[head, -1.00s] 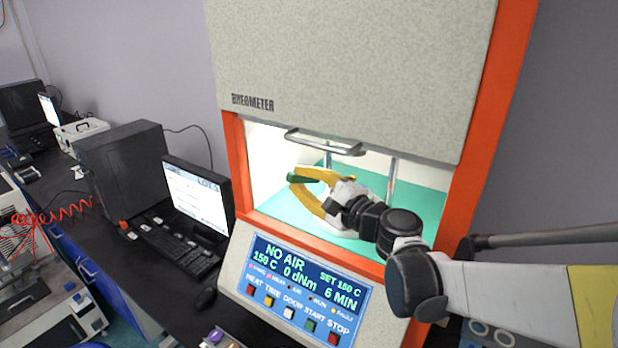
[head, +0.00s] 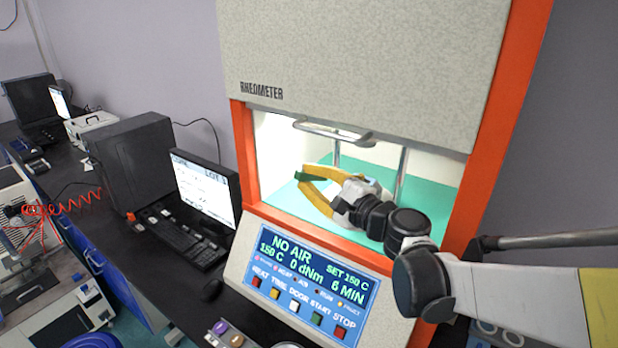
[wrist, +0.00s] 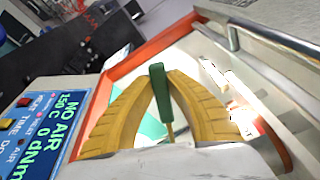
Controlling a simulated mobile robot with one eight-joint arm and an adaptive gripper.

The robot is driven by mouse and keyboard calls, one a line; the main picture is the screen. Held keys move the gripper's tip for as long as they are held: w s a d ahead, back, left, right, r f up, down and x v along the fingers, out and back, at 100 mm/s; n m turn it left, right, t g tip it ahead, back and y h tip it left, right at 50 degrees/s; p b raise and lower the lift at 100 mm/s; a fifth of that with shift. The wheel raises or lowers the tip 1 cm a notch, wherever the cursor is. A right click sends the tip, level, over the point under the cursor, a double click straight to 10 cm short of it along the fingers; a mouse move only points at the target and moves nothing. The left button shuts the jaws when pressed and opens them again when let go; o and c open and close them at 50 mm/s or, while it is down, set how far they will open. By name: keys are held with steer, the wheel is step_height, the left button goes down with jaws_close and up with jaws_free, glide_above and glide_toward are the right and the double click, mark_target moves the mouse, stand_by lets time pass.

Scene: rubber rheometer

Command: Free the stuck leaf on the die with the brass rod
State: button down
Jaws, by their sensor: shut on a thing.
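My gripper (head: 303,177) has yellow fingers and is inside the open chamber of the rheometer (head: 365,60). Its fingertips are shut on the green handle (head: 312,180) of the rod. In the wrist view the handle (wrist: 158,88) stands between the two fingertips, and the thin brass rod (wrist: 170,131) runs from it back between the fingers toward the palm. A pale surface shows behind the fingers in the head view, partly covered by them. I cannot make out the die or the stuck leaf in either view.
A metal door handle (head: 331,132) hangs above my gripper at the chamber's top. Upright metal posts (head: 401,175) stand inside, close to my wrist. The orange frame (head: 243,150) edges the opening. The lit control panel (head: 310,285) reads NO AIR.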

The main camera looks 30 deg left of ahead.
steer(key=shift+r, duration=0.1)
steer(key=s+r+p, duration=0.1)
steer(key=s, duration=0.9)
steer(key=s+a+r+p, duration=0.1)
steer(key=s+r, duration=0.1)
steer(key=s, duration=0.8)
steer(key=shift+a+r, duration=0.15)
steer(key=shift+a, duration=0.15)
stand_by(0.3)
